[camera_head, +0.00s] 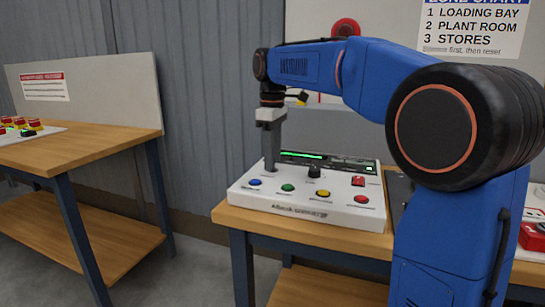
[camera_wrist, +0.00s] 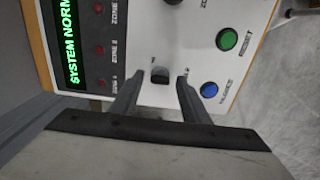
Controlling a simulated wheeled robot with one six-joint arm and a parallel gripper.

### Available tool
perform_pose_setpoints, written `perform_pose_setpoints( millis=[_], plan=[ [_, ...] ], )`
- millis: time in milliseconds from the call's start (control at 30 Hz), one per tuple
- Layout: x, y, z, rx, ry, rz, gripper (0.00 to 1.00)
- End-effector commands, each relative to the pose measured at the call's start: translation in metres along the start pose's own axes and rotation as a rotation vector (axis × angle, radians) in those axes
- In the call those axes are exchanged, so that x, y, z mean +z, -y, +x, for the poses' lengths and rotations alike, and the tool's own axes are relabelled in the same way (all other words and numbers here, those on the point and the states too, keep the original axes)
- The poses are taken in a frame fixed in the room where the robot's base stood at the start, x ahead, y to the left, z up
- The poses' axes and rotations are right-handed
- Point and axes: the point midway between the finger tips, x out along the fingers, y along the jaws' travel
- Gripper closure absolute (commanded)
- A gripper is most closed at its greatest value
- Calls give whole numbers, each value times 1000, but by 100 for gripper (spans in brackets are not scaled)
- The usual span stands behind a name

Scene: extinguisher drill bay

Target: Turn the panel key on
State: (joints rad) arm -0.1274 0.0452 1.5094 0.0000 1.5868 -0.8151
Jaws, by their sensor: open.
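A white alarm panel (camera_head: 300,209) with a lit green display (camera_head: 303,155) sits on a wooden table. My gripper (camera_head: 271,167) points down over the panel's left part, close to its face. In the wrist view my gripper (camera_wrist: 158,80) is open, with one finger on each side of a small dark key-like piece (camera_wrist: 160,74). It appears apart from both fingers. In the head view my gripper hides this piece. The display reads "SYSTEM NORM", cut off at the edge of the wrist view.
Blue (camera_head: 255,182), green (camera_head: 288,188), yellow (camera_head: 323,194) and red (camera_head: 361,199) buttons line the panel's front. A black knob (camera_head: 314,171) stands mid-panel, and a red switch (camera_head: 358,181) lies to its right. Another wooden table (camera_head: 90,140) stands at left.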

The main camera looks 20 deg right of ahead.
Motion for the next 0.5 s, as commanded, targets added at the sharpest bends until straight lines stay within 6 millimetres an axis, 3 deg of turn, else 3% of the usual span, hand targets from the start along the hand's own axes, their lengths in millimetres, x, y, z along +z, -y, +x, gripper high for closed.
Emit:
perform_pose_setpoints(
  millis=[200,367,500],
  plan=[
    [0,0,0,0,0,0,58],
    [0,0,0,0,0,0,96],
    [0,0,0,0,0,1,99]
  ],
)
